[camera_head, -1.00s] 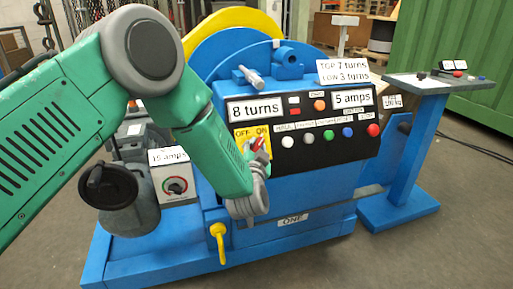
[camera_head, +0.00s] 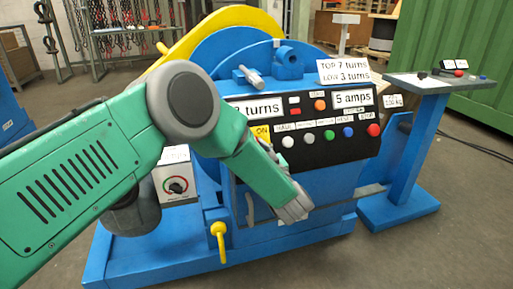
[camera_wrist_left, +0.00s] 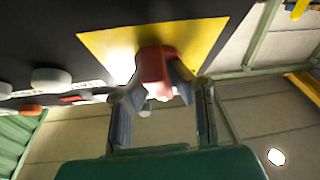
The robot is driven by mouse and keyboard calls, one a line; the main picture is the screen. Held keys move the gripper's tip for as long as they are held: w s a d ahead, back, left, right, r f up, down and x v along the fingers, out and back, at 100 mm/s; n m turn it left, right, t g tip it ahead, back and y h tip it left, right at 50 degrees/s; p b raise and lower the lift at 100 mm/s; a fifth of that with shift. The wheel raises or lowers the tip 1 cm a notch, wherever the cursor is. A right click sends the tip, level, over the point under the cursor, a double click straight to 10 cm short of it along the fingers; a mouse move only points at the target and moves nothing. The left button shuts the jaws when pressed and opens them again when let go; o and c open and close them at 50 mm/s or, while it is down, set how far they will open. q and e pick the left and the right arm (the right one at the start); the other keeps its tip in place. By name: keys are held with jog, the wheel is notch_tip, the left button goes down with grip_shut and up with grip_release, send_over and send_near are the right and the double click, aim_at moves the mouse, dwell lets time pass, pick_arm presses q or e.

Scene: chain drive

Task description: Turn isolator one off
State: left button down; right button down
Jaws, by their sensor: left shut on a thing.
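The isolator is a yellow plate (camera_head: 261,131) on the black front panel. In the head view my left arm covers most of it, and only its "ON" label shows. The wrist view shows the yellow plate (camera_wrist_left: 190,42) with a red handle (camera_wrist_left: 156,66) standing out from it. My left gripper (camera_wrist_left: 157,92) is shut on this red handle, one finger on each side. In the head view the gripper's tips are hidden behind my arm. I cannot tell which position the handle points to. My right gripper is not in view.
The panel has a row of coloured push buttons (camera_head: 330,135) right of the isolator. A white box with a dial (camera_head: 177,183) stands at left, partly behind my arm. A yellow hook-shaped lever (camera_head: 219,240) is below. A blue pedestal (camera_head: 413,150) stands at right.

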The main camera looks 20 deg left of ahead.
pick_arm(q)
jog(key=n+g+y, duration=0.1)
jog(key=n, duration=0.1)
jog(key=n+g, duration=0.1)
jog(key=n, duration=0.1)
jog(key=n+g+y, duration=0.1)
jog(key=n, duration=0.1)
jog(key=shift+r+g+y, duration=0.3)
jog(key=shift+n+g, duration=1)
jog(key=shift+n, duration=0.9)
jog(key=shift+a+f, duration=0.1)
jog(key=shift+s, duration=0.1)
